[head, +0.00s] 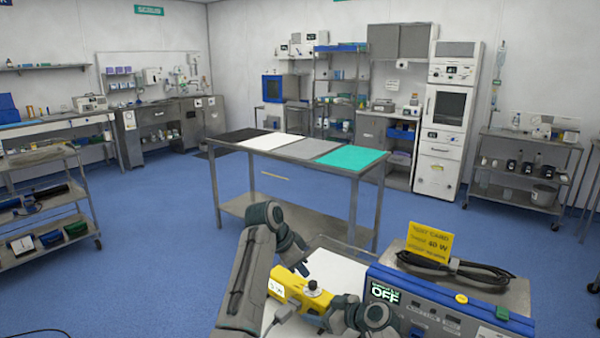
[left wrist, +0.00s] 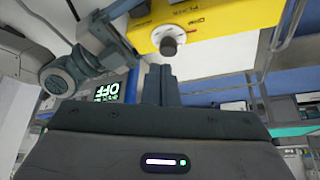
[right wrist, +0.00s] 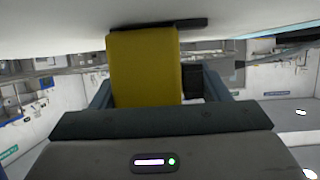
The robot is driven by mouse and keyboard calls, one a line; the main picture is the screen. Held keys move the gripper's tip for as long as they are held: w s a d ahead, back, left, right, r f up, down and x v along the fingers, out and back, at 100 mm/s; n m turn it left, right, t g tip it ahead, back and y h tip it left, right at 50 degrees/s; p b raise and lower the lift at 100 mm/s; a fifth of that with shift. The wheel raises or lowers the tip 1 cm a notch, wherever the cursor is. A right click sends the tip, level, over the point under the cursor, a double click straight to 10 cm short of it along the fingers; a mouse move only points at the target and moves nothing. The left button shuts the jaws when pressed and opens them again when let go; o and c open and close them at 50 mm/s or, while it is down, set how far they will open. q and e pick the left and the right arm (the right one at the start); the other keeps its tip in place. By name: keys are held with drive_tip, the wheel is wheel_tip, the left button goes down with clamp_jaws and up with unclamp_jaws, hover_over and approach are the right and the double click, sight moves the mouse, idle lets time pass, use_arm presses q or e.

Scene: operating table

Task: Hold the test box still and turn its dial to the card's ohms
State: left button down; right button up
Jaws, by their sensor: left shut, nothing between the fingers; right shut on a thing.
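The yellow test box (head: 290,285) stands on a white-topped surface in the head view, with its dark dial (head: 312,286) on top. My right gripper (head: 330,312) is shut on the box; the right wrist view shows the yellow body (right wrist: 145,65) between its fingers. My left gripper (head: 303,268) is shut and empty close to the dial. In the left wrist view its closed fingers (left wrist: 160,82) point at the dial (left wrist: 168,46), with a small gap visible. The dial's setting is too small to read. The yellow card (head: 430,243) seems to read 40 W.
A blue-edged unit (head: 440,304) with a screen reading OFF stands right of the box. A black cable coil (head: 450,268) lies behind it, by the card.

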sight(309, 289)
use_arm(q)
drive_tip(key=shift+r, duration=0.25)
drive_tip(key=shift+w+a+f, duration=0.15)
drive_tip(key=shift+w+f, duration=0.25)
drive_tip(key=shift+f, duration=0.6)
drive_tip(key=shift+w+a+f, duration=0.15)
drive_tip(key=shift+w+f, duration=0.2)
drive_tip(key=shift+f, duration=0.65)
drive_tip(key=shift+w+a+f, duration=0.15)
drive_tip(key=shift+w+f, duration=0.25)
drive_tip(key=shift+f, duration=0.6)
drive_tip(key=shift+d, duration=0.35)
drive_tip(key=shift+s+d, duration=0.1)
drive_tip(key=shift+s, duration=0.2)
